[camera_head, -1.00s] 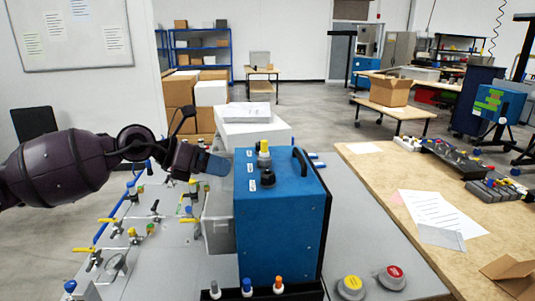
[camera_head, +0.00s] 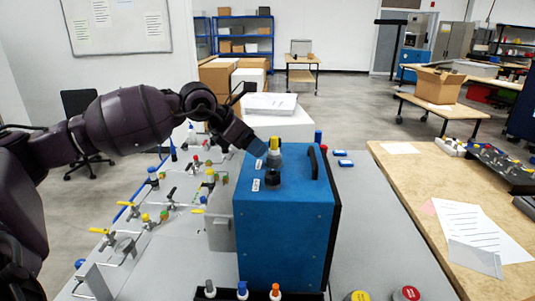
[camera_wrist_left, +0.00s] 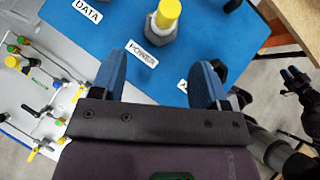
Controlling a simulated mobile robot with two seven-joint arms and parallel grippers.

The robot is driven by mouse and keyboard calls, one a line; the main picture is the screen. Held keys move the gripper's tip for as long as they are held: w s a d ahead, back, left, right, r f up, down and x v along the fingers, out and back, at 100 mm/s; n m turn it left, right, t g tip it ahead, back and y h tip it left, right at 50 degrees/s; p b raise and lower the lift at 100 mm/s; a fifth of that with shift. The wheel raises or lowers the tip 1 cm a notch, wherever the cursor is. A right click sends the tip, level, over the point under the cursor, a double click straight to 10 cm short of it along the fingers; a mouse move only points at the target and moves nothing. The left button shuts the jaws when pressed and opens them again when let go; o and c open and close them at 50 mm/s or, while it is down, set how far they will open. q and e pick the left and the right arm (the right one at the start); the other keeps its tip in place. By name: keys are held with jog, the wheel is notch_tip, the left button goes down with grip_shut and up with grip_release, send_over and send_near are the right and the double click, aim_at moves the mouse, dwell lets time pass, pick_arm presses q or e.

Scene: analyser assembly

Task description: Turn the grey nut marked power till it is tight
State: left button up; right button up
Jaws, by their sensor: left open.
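The grey nut (camera_wrist_left: 160,46) with a yellow plug (camera_wrist_left: 167,13) on it sits on top of the blue box, beside the label POWER (camera_wrist_left: 142,52). In the head view the yellow top (camera_head: 273,144) stands upright at the back of the box's top, partly beside my fingers. My left gripper (camera_wrist_left: 160,62) is open, with one blue finger on each side below the nut in the wrist view, apart from it. In the head view my left gripper (camera_head: 257,148) comes from the left, close to the nut. My right gripper (camera_wrist_left: 291,76) shows small at the wrist view's right edge.
The blue box (camera_head: 285,240) has a black handle (camera_head: 315,162) and a black knob (camera_head: 272,178) on top. Valves and pipes (camera_head: 165,200) fill the grey table's left side. Yellow and red round buttons (camera_head: 408,293) are at the front. A wooden bench (camera_head: 420,190) stands to the right.

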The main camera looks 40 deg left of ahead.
aim_at(268, 155)
pick_arm(q)
jog(key=x, duration=0.6)
pick_arm(e)
jog(key=shift+w+r, duration=0.6)
jog(key=shift+r, duration=0.05)
pick_arm(q)
jog(key=shift+c, duration=0.3)
pick_arm(e)
jog(key=shift+s+f, duration=0.1)
pick_arm(q)
jog(key=c, duration=0.9)
pick_arm(e)
jog(key=shift+s+d+f, duration=0.1)
jog(key=shift+s+f, duration=0.15)
jog(key=shift+s, duration=0.1)
